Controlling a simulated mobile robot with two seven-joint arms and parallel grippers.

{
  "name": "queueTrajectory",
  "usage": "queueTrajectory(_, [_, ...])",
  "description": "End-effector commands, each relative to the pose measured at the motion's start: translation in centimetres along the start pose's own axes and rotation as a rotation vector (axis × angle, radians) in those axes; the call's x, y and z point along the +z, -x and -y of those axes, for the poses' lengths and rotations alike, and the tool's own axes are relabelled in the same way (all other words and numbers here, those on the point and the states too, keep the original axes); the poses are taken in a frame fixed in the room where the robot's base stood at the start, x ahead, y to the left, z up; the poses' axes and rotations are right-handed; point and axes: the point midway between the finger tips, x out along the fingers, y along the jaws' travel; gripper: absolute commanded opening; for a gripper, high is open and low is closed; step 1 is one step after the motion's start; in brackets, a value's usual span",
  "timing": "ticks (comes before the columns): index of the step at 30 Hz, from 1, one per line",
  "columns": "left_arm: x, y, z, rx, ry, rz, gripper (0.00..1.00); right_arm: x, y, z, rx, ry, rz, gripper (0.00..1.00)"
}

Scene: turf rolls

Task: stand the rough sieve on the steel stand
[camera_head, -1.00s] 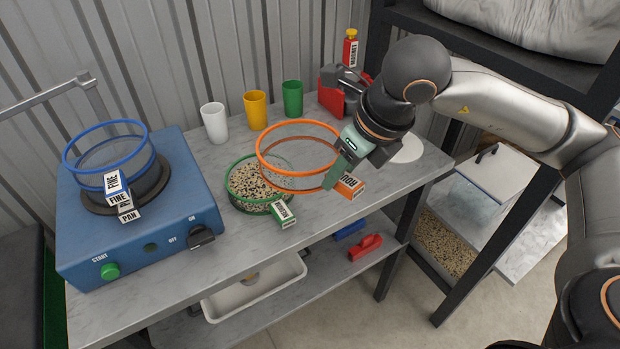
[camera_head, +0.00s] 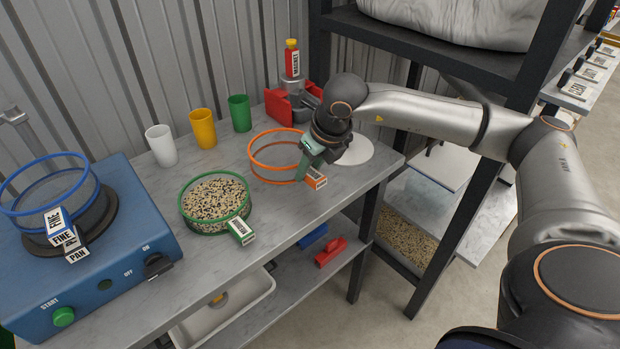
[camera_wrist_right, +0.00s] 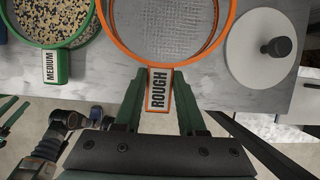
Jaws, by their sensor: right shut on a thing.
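The rough sieve (camera_head: 264,163) has an orange rim and mesh floor. My right gripper (camera_head: 308,166) is shut on its label handle, marked ROUGH in the right wrist view (camera_wrist_right: 159,92). The sieve is level, over the bench between the medium sieve and a white disc. I cannot tell whether it touches the bench top. I cannot surely pick out the steel stand. My left gripper is not in the head view; dark green finger-like parts at the left edge of the right wrist view may be it, but its state is unclear.
The green medium sieve (camera_head: 186,212), full of grains, stands left of the rough one. A white disc (camera_head: 356,153) lies to the right. White (camera_head: 161,146), yellow (camera_head: 203,129) and green (camera_head: 239,113) cups and a red holder (camera_head: 279,103) line the back. The blue shaker (camera_head: 120,270) carries the blue-rimmed fine sieve (camera_head: 40,205).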

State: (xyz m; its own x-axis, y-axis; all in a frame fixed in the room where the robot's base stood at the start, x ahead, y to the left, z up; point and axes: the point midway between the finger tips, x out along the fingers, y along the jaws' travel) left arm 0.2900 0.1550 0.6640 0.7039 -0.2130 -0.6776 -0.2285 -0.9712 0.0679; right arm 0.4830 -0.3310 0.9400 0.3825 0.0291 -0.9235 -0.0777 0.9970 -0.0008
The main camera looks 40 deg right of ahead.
Motion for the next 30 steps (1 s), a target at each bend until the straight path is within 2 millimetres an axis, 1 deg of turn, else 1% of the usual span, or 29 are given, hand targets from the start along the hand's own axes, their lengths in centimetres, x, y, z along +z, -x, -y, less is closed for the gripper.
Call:
queueTrajectory(4, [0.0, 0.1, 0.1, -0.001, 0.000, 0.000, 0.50, 0.1, -0.9, 0.5, 0.002, -0.001, 0.001, 0.00])
queueTrajectory(6, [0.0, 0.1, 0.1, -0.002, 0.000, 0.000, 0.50, 0.2, -1.8, 1.0, 0.000, -0.001, -0.001, 0.00])
queueTrajectory(9, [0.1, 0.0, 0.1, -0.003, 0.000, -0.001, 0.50, -0.5, -3.3, 0.9, 0.002, 0.002, -0.001, 0.00])
queueTrajectory(12, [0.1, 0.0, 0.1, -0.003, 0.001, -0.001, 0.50, -0.9, -4.2, 0.9, 0.002, 0.001, 0.000, 0.00])
queueTrajectory(19, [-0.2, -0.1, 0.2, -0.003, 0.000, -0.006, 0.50, -1.0, -4.5, 0.9, 0.002, 0.000, 0.001, 0.00])
queueTrajectory(20, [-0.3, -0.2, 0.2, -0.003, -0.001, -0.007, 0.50, -1.1, -4.5, 0.9, 0.001, 0.000, -0.002, 0.41])
queueTrajectory(27, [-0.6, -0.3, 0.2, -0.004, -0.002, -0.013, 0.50, -1.1, -4.5, 0.9, 0.002, 0.000, -0.001, 0.68])
queueTrajectory(28, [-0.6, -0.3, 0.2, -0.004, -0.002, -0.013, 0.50, -1.1, -4.5, 0.9, 0.002, 0.000, -0.001, 0.69])
queueTrajectory(30, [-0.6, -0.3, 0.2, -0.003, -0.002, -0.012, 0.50, -1.1, -4.5, 0.9, 0.002, 0.000, -0.001, 0.69])
